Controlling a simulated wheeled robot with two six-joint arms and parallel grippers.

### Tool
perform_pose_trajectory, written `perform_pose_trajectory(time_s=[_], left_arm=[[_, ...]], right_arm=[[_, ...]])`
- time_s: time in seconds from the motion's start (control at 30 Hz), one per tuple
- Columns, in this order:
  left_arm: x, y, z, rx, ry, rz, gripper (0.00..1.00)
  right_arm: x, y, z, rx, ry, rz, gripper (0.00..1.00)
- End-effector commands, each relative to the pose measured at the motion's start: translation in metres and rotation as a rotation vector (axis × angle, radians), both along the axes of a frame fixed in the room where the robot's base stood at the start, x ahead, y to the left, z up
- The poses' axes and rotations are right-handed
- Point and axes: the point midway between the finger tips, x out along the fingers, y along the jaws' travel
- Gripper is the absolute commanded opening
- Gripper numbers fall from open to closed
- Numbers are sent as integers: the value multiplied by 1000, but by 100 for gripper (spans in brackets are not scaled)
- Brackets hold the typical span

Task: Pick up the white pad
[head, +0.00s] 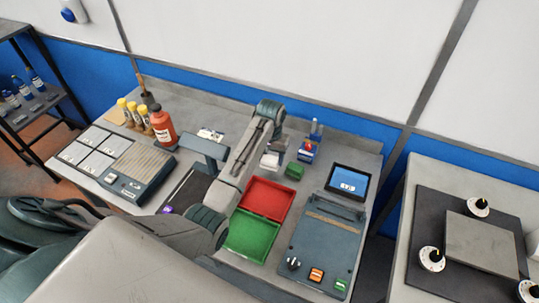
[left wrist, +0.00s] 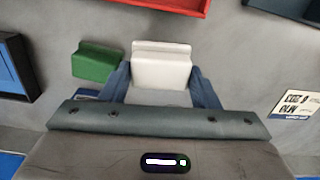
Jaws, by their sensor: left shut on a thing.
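The white pad (left wrist: 161,70) is a pale block with a raised ridge, between the two blue fingers of my left gripper (left wrist: 159,74) in the left wrist view. The fingers are shut on its sides. In the head view the white pad (head: 269,161) shows below the end of my left arm, behind the red tray; the fingers are hardly visible there. I cannot tell whether the pad touches the bench. My right gripper is in neither view.
A green block (left wrist: 95,61) sits close beside the pad. A red tray (head: 267,197) and a green tray (head: 252,233) lie in front. A blue holder (head: 309,150) stands to the right, near a control box (head: 320,245). A red bottle (head: 163,128) stands at the left.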

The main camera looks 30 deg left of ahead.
Motion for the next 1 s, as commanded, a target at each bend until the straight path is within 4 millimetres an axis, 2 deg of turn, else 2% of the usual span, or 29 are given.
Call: perform_pose_trajectory(time_s=[0.33,0.47,0.5,0.7,1.0], left_arm=[[-64,-46,5,-4,-3,-1,33],[-83,-59,9,-3,-2,0,33],[-88,-62,13,-2,1,0,33],[-100,-70,13,0,0,1,33],[-102,-71,13,0,-1,1,33]], right_arm=[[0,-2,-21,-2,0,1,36],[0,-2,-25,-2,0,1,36],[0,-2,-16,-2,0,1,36],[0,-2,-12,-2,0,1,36],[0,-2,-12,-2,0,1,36]])
